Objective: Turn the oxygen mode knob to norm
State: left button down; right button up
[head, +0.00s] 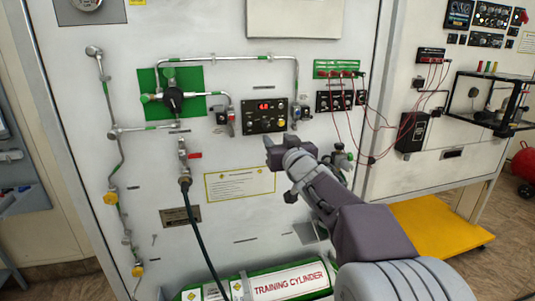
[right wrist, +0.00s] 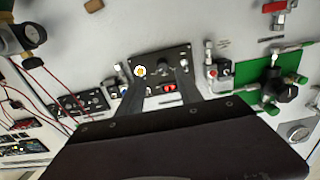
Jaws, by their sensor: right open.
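A black control panel (head: 264,117) with a lit red display is on the white wall in the head view. It shows upside down in the right wrist view (right wrist: 175,54), with a yellow-white round control (right wrist: 140,71) and small dark knobs; their labels are too small to read, so I cannot tell which one is the oxygen mode knob. My right gripper (head: 276,150) is just below the panel in the head view, apart from it. Its open, empty fingers (right wrist: 160,85) point at the panel in the right wrist view. My left gripper is not in view.
A green plate with a black valve (head: 172,100) and pipes is left of the panel. A green terminal strip (head: 338,68) with red wires is to the right. A training cylinder (head: 290,281) lies below. A yellow platform (head: 430,228) is at right.

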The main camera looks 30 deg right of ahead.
aim_at(267, 127)
jog(key=x, duration=0.8)
jog(key=shift+w+a+r, duration=0.1)
jog(key=shift+a+r, duration=0.05)
jog(key=shift+r, duration=0.05)
jog(key=shift+w+a+r, duration=0.1)
jog(key=shift+w+r, duration=0.05)
jog(key=shift+w, duration=0.1)
grip_shut()
